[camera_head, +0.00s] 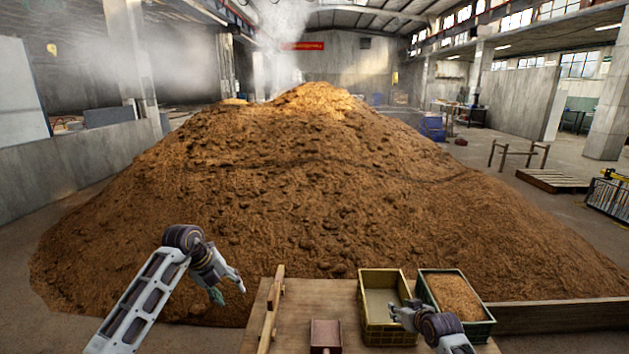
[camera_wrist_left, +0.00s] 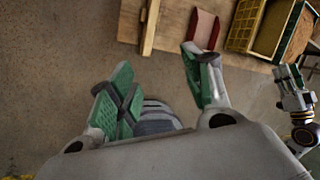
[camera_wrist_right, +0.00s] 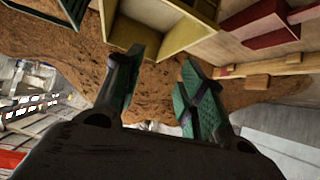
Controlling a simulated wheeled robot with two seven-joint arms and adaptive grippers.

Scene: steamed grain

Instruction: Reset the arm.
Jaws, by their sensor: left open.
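My right gripper (camera_head: 396,314) is at the front of the yellow crate (camera_head: 374,333), near the green crate. In the right wrist view its fingers (camera_wrist_right: 160,62) are spread and empty. Whether the right gripper touches the yellow crate cannot be told.
The wooden table (camera_head: 307,299) carries a red box-like scoop (camera_head: 326,335), a wooden bar (camera_head: 268,325), the seemingly empty yellow crate and a green crate (camera_head: 482,329) filled with grain. A low wooden board (camera_head: 560,314) lies to the right. Floor is clear at far left.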

